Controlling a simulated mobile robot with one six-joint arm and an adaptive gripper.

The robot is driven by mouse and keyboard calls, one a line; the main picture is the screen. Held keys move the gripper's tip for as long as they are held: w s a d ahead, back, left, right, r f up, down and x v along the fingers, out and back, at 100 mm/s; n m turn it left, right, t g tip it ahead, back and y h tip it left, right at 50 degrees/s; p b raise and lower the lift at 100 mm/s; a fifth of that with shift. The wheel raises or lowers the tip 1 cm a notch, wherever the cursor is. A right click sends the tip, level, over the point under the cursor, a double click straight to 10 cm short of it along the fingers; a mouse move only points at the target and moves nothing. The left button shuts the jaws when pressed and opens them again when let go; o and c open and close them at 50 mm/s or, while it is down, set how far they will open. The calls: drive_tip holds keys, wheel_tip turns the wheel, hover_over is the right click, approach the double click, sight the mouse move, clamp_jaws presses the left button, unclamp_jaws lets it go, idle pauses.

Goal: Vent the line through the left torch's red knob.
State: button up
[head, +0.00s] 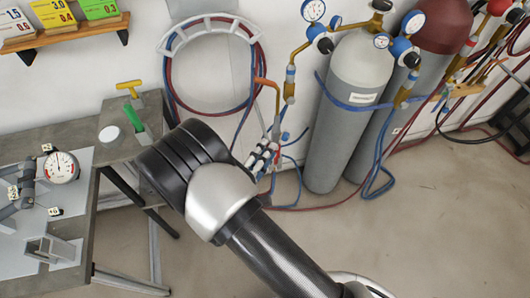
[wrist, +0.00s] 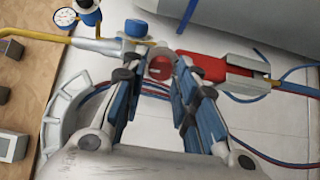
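A torch with a silver body (wrist: 110,47), a blue knob (wrist: 136,29) and a yellow tube running left lies across the wrist view. Its red knob (wrist: 160,68) shows between the fingertips of my gripper (wrist: 158,70). The fingers stand apart, with a small gap visible on either side of the knob; how deep the knob sits between them is hard to tell. In the head view my gripper (head: 264,157) is at the torch by the wall, below its orange tube (head: 275,92). My arm and gripper hide much of the torch there.
Two gas cylinders, one grey (head: 350,110) and one with a dark red top (head: 440,32), stand right of the gripper. Red and blue hoses hang on a white holder (head: 207,22). A workbench (head: 85,110) with a gauge (head: 61,167) is at left. Floor at lower right is clear.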

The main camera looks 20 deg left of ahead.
drive_tip(key=shift+o, duration=1.2)
drive_tip(key=v, duration=1.2)
